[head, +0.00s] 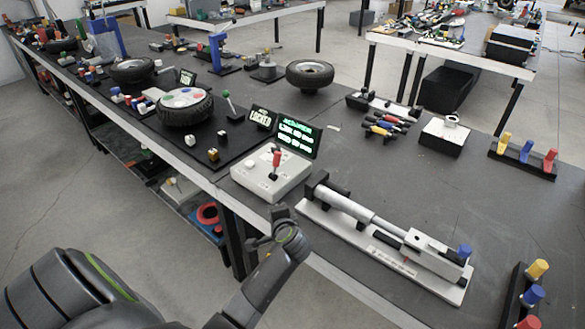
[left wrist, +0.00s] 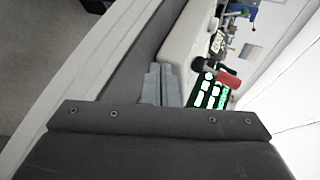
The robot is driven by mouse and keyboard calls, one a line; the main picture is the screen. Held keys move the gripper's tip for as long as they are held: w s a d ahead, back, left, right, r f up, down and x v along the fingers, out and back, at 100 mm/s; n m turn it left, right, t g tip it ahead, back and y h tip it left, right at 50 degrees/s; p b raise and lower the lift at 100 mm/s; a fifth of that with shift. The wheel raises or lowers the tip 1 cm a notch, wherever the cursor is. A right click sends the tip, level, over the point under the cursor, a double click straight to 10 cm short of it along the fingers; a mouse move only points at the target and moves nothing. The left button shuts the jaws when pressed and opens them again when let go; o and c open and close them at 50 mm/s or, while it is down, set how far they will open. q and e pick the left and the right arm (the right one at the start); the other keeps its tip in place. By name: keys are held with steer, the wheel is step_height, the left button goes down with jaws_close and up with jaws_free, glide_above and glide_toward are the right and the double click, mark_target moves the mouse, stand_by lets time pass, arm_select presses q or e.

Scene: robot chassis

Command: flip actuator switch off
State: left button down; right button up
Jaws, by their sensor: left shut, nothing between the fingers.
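The switch box (head: 262,184) is white and stands near the table's front edge. Its lever with a red tip (head: 276,158) stands up from the top, tilted slightly. A dark display (head: 297,136) with green text stands behind it. My left gripper (head: 279,211) is just in front of the box, below the lever. In the left wrist view the left gripper (left wrist: 161,84) has its fingers together with nothing between them, beside the white box wall (left wrist: 186,38). The red lever tip (left wrist: 229,78) shows to the right of the fingers, apart from them. My right gripper is in neither view.
A linear actuator (head: 375,228) on a white plate lies right of the switch box. A sign reading LOCKED (head: 261,117) and a green-tipped lever (head: 228,105) stand behind-left. Coloured handles (head: 525,152) are at the far right. Bare dark tabletop lies behind the actuator.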

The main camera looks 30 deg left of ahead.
arm_select(q)
steer(key=w+d+r+m+t+y, duration=0.1)
steer(key=w+r+m+t+y, duration=0.1)
steer(key=w+r, duration=0.6)
steer(key=shift+w+d+r+m, duration=0.15)
steer(key=shift+w+r+m, duration=0.15)
steer(key=shift+w+m, duration=0.35)
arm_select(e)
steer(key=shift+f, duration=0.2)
arm_select(q)
steer(key=shift+s+y, duration=0.1)
steer(key=shift+y, duration=0.2)
